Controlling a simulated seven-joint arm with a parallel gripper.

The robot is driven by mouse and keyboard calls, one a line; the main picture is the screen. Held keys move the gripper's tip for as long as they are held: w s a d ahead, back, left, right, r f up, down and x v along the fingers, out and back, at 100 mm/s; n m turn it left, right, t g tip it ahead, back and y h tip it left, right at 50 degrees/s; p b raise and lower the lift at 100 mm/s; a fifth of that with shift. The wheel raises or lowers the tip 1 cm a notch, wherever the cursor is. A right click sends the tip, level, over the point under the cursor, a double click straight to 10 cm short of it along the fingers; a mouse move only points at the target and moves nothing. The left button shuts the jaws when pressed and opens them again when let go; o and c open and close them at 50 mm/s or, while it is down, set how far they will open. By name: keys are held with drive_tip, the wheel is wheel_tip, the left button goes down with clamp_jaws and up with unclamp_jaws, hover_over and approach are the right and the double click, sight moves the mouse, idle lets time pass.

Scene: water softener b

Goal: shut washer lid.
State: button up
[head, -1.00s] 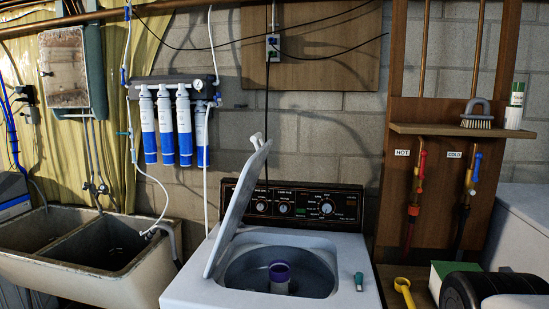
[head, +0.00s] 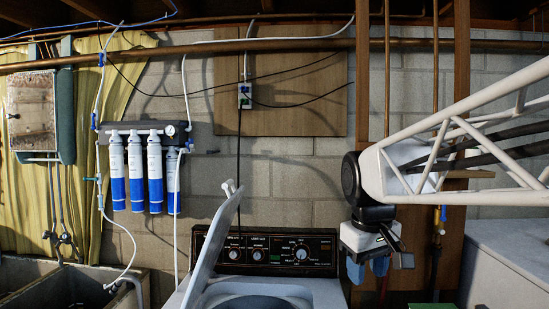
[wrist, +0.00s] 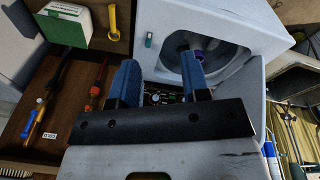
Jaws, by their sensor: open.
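The washer (head: 280,292) is a white top-loader with a black control panel (head: 265,252) at its back. Its lid (head: 212,250) stands raised and tilted on the left side of the opening. In the wrist view, the washer (wrist: 165,22) appears upside down with its tub open, and the lid (wrist: 243,88) shows at the right of the tub. My gripper (head: 367,268) hangs at the right of the control panel, apart from the lid. Its two blue fingers are spread and empty, and they also show in the wrist view (wrist: 160,75). The front of the washer is cut off in the head view.
A utility sink (head: 75,285) stands left of the washer. Blue-and-white filter cylinders (head: 155,175) hang on the wall above. A wooden post (head: 452,120) stands behind my arm. In the wrist view, a green-and-white box (wrist: 65,25) and a yellow tool (wrist: 112,22) lie beside the washer.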

drive_tip(key=w+a+r+n, duration=0.3)
drive_tip(key=w+a+r, duration=0.4)
drive_tip(key=w, duration=0.4)
drive_tip(key=w+a+r+n, duration=0.3)
drive_tip(key=w+a+r, duration=0.35)
drive_tip(key=w, duration=0.55)
drive_tip(key=w+a+r+n, duration=0.1)
drive_tip(key=w+a+n, duration=0.1)
drive_tip(key=w+a, duration=0.3)
drive_tip(key=w+a+r+n+g+h, duration=0.1)
drive_tip(key=w+a+n, duration=0.1)
drive_tip(key=w+a, duration=0.3)
drive_tip(key=w+a+r+n, duration=0.1)
drive_tip(key=w+a, duration=0.4)
drive_tip(key=a, duration=0.7)
drive_tip(key=shift+w+r+n+g, duration=0.15)
drive_tip(key=shift+r+n+g, duration=0.2)
drive_tip(key=shift+n, duration=0.55)
drive_tip(key=shift+w+a+f, duration=0.1)
drive_tip(key=shift+w+a, duration=0.15)
drive_tip(key=shift+a, duration=0.35)
drive_tip(key=shift+f, duration=0.15)
